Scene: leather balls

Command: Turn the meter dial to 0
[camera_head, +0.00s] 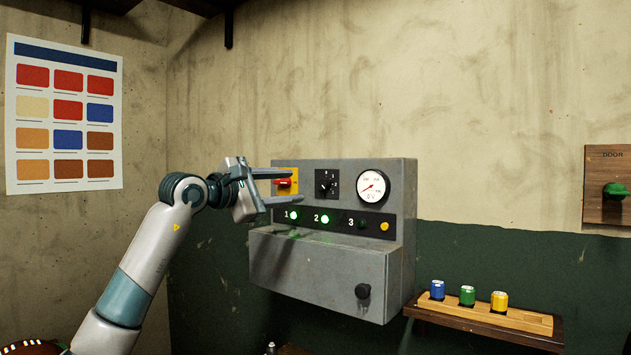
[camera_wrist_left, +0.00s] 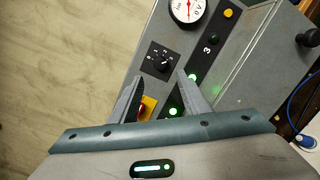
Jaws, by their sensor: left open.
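A grey meter box (camera_head: 330,262) is fixed to the wall. Its black dial (camera_head: 327,183) sits on a black plate with small white markings, left of the round white gauge (camera_head: 372,186). The dial also shows in the left wrist view (camera_wrist_left: 160,57), ahead of the fingers; its exact setting is too small to read surely. The gauge's red needle points to the lower left. My left gripper (camera_head: 282,187) is open and empty, its fingers either side of the red switch on a yellow plate (camera_head: 286,181), left of the dial. My right gripper is not in view.
Lamps 1 (camera_head: 293,215) and 2 (camera_head: 325,219) glow green; lamp 3 (camera_head: 362,223) is dark. A black knob (camera_head: 362,291) sticks out of the lower box. A shelf (camera_head: 480,327) with blue, green and yellow cans stands right. A green door knob (camera_head: 614,190) is at far right.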

